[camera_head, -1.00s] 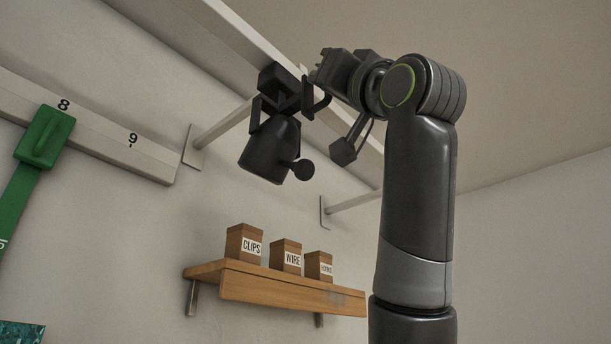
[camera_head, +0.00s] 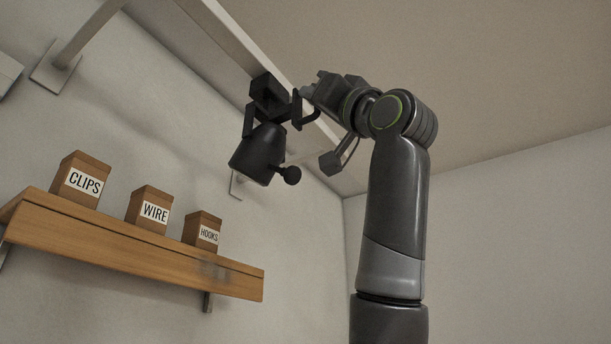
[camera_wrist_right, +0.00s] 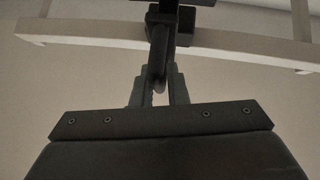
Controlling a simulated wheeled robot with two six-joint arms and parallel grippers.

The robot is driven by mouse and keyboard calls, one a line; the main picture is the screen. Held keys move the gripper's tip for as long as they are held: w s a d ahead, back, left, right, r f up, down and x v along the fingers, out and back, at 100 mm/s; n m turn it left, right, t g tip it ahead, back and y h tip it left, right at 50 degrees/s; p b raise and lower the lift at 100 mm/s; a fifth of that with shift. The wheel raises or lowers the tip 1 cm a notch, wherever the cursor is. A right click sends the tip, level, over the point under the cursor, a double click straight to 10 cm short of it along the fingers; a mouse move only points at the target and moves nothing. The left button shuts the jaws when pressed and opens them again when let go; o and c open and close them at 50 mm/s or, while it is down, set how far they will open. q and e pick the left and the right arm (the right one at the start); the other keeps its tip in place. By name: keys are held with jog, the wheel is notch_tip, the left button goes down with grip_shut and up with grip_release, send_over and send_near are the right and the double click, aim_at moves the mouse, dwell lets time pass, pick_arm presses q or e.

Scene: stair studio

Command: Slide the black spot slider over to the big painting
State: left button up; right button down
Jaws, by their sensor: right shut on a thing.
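The black spot slider (camera_head: 259,152) hangs from the white rail (camera_head: 225,42) under the ceiling, its lamp head tilted down and a round knob on its right side. My right gripper (camera_head: 306,93) reaches up from the right and is shut on the slider's handle. In the right wrist view, the fingers (camera_wrist_right: 158,88) close around a dark bar below the rail (camera_wrist_right: 110,35). The big painting is not in view. My left gripper is not in view.
A wooden wall shelf (camera_head: 130,240) below left holds boxes labelled CLIPS (camera_head: 82,182), WIRE (camera_head: 150,210) and HOOKS (camera_head: 203,232). A bracket arm (camera_head: 88,32) joins the rail to the wall. The rail past the slider looks clear up to the far corner.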

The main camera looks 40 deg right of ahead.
jog(key=shift+w+d, duration=0.3)
jog(key=shift+d, duration=0.5)
jog(key=shift+w+d, duration=0.25)
jog(key=shift+d, duration=0.55)
jog(key=c, duration=1.5)
grip_release()
jog(key=shift+f, duration=0.1)
jog(key=b+v, duration=1)
jog(key=v, duration=0.7)
jog(key=shift+s+f, duration=0.2)
